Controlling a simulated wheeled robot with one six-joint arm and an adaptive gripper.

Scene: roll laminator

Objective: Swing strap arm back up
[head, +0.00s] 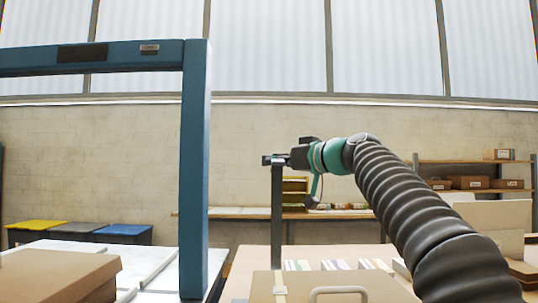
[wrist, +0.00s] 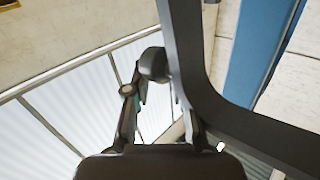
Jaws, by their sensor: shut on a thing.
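The strap arm appears in the head view as a dark, narrow upright bar (head: 277,215), standing left of my arm. In the wrist view it is a thick dark grey bar (wrist: 215,90) that bends toward the lower right. My gripper (head: 272,160) is at the top end of the bar in the head view and is shut on it. In the wrist view the gripper fingers (wrist: 160,85) reach up beside the bar; the exact contact is partly hidden. The lower end of the bar is hidden behind a cardboard-coloured box.
A blue arch frame (head: 195,170) stands to the left, over a white surface. A brown box (head: 60,275) is at the lower left, and a box with a pale handle (head: 340,292) is in front. Shelves with cartons (head: 470,182) are at the right back.

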